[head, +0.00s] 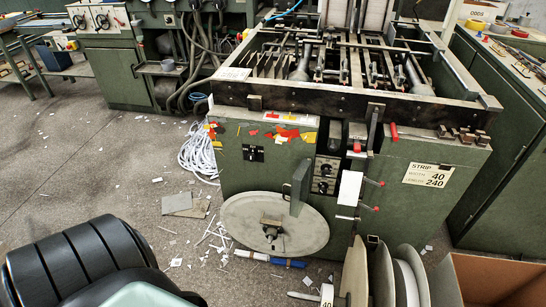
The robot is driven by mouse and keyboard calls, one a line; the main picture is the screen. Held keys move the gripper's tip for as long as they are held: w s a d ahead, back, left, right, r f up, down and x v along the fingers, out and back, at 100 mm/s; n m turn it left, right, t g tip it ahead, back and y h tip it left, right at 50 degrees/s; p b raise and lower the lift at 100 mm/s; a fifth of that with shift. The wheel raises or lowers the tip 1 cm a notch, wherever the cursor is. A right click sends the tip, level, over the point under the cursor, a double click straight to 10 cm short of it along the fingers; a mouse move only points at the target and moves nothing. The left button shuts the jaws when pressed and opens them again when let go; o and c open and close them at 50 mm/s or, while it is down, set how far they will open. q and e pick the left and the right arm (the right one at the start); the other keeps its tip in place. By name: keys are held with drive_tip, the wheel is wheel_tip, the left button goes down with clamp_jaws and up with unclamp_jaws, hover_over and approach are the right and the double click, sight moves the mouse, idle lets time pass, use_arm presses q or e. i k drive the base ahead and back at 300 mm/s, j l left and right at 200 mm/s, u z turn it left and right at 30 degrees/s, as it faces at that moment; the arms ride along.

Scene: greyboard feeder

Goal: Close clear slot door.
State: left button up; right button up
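The green feeder machine (240,175) stands in the middle of the head view. A narrow green panel (300,187) juts out from its front, left of a dark control plate with round knobs (325,175). It looks like a small door standing open, but I cannot tell for certain that it is the slot door. Any slot behind it is hard to make out. A large grey disc (240,222) sits low on the front, just below and left of the panel. Neither of my grippers shows in this view.
Several reels (382,275) stand at the front right, beside an open cardboard box (490,280). Red-tipped levers (372,182) stick out right of the control plate. Paper scraps and a grey sheet (177,202) lie on the floor. The floor at left (90,160) is mostly free.

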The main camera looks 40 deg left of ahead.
sight(296, 180)
drive_tip(key=j, duration=1.05)
drive_tip(key=i+j, duration=0.15)
drive_tip(key=j, duration=0.95)
